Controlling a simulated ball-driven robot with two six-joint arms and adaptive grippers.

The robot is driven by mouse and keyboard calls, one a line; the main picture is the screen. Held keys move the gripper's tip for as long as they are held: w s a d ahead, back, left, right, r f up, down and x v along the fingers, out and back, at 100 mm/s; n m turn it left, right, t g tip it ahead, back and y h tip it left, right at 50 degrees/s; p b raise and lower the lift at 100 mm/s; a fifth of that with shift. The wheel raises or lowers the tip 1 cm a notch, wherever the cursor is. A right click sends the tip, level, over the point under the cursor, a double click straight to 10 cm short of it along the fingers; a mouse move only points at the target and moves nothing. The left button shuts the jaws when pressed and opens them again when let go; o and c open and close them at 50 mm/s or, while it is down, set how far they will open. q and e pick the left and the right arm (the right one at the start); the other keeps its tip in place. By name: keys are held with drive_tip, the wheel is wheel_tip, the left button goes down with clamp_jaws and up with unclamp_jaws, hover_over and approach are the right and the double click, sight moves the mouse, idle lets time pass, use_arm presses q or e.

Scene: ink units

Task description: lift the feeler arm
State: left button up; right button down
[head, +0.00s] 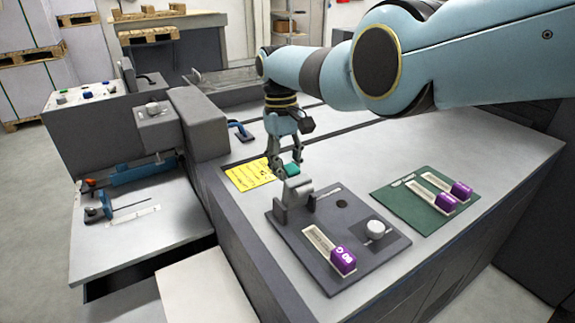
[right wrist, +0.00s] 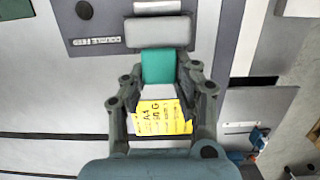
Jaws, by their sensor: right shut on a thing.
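The feeler arm (head: 297,188) is a grey lever on the dark grey plate (head: 290,240), with a green tab (head: 292,170) at its end. In the right wrist view the green tab (right wrist: 158,66) sits between my fingertips, in front of the grey lever block (right wrist: 160,32). My right gripper (head: 285,172) reaches down from above and is shut on the green tab. How far the lever is tilted is hard to tell. My left gripper is not in view.
On the plate are a white knob (head: 376,228) and a purple-ended unit (head: 343,262). A green mat (head: 400,198) to the right holds two similar purple-ended units. A yellow label (head: 248,175) lies behind the feeler arm. Grey machine housings stand at left.

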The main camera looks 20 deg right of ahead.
drive_tip(key=c, duration=1.3)
unclamp_jaws()
drive_tip(key=shift+f, duration=0.15)
drive_tip(key=o, duration=0.3)
drive_tip(key=shift+w, duration=0.2)
drive_tip(key=shift+o, duration=0.2)
drive_tip(key=shift+s, duration=0.1)
wheel_tip(320, 180, up, 12)
drive_tip(key=w, duration=0.1)
drive_tip(key=shift+w+a, duration=0.15)
drive_tip(key=shift+w, duration=0.25)
drive_tip(key=shift+f, duration=0.15)
